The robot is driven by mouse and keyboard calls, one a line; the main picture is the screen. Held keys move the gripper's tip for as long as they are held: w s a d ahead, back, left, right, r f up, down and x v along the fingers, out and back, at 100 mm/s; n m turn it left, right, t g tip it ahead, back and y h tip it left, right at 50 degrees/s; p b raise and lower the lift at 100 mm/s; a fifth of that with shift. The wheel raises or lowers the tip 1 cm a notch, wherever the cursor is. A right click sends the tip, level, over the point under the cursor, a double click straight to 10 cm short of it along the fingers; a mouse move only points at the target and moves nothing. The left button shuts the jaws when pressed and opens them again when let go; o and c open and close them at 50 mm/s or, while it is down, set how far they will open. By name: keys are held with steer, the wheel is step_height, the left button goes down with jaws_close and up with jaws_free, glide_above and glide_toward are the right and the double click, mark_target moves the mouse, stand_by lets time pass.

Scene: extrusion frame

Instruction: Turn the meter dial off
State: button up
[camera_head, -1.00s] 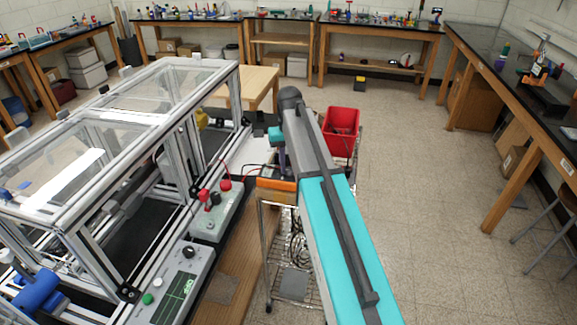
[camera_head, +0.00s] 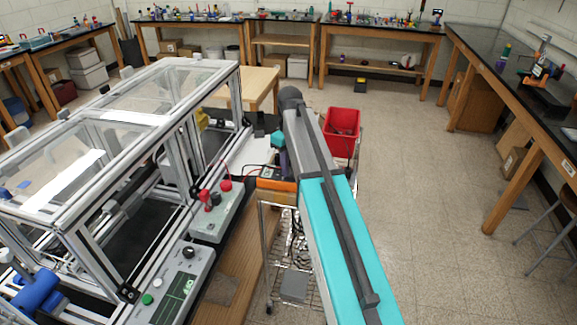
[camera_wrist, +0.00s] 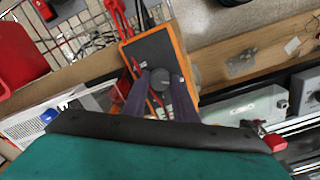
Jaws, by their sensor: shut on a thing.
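The meter has an orange case (camera_head: 277,184) and stands at the right edge of the wooden bench, left of my arm in the head view. In the wrist view its orange edge (camera_wrist: 178,42) frames a dark face with a round dark dial (camera_wrist: 160,76). My gripper (camera_wrist: 162,85) has its two dark purple fingers on either side of the dial, shut on it. The dial's pointer and markings are too small to read. In the head view my arm hides the fingertips and most of the meter's face.
Red leads (camera_wrist: 120,22) run beside the meter. A wire cart (camera_head: 290,250) with a red bin (camera_head: 341,130) stands beside the bench. The aluminium extrusion frame (camera_head: 120,130) and a grey control box (camera_head: 217,208) are to the left. Open floor lies right.

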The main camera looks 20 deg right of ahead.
steer(key=o, duration=1.1)
steer(key=shift+r, duration=0.15)
steer(key=shift+r+b, duration=1.95)
steer(key=shift+r, duration=4.85)
